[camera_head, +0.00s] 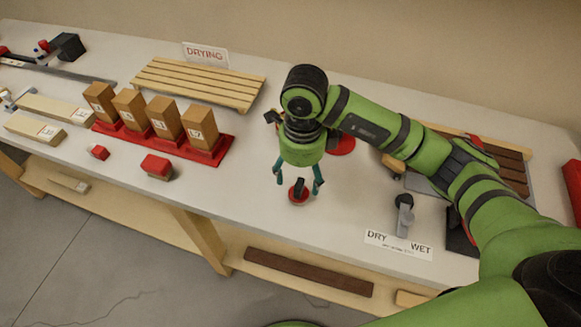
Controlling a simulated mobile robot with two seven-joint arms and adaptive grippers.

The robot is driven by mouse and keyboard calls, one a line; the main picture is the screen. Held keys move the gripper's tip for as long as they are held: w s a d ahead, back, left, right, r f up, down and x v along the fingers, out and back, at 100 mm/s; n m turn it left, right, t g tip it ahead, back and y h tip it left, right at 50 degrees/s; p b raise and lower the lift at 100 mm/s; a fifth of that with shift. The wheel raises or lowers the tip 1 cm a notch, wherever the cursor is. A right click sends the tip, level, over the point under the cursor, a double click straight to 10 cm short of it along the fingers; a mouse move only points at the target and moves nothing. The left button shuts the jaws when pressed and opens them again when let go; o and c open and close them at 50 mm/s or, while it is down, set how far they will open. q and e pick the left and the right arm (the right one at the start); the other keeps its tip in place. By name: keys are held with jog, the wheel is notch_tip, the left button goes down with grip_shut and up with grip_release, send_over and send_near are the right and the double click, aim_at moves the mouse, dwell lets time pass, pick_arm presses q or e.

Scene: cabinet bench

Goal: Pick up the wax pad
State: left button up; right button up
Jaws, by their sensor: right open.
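A small round red pad with a dark knob (298,196) sits on the bench near its front edge; it looks like the wax pad, though no label shows. My right gripper (299,184) points down over it. Its two teal fingers are spread, one to each side of the knob, and the jaws are open. I cannot tell from this view how far the fingertips are above the bench. Nothing appears held. My left gripper is not in view.
Left on the bench (240,205) are a red block (157,167), wooden blocks in a red rack (213,153) and a slatted drying rack (199,82). At right are a DRY/WET card (398,244) and a grey-handled tool (404,216). A red disc (342,145) lies behind the gripper.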

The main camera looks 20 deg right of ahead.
aim_at(302, 186)
jog(key=shift+f, duration=0.15)
jog(key=f+p, duration=0.1)
jog(key=s+f+p, duration=0.1)
jog(key=f+p, duration=0.1)
jog(key=shift+f, duration=0.15)
notch_tip(302, 186, down, 2)
jog(key=shift+w+f, duration=0.15)
jog(key=shift+f, duration=0.1)
jog(key=shift+w+f, duration=0.1)
jog(key=shift+f, duration=0.25)
jog(key=c, duration=1.1)
jog(key=shift+c, duration=0.6)
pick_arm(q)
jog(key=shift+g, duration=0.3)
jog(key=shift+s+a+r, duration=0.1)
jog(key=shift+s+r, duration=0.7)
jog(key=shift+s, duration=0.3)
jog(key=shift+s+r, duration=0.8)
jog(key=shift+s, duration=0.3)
pick_arm(e)
jog(key=shift+r, duration=0.1)
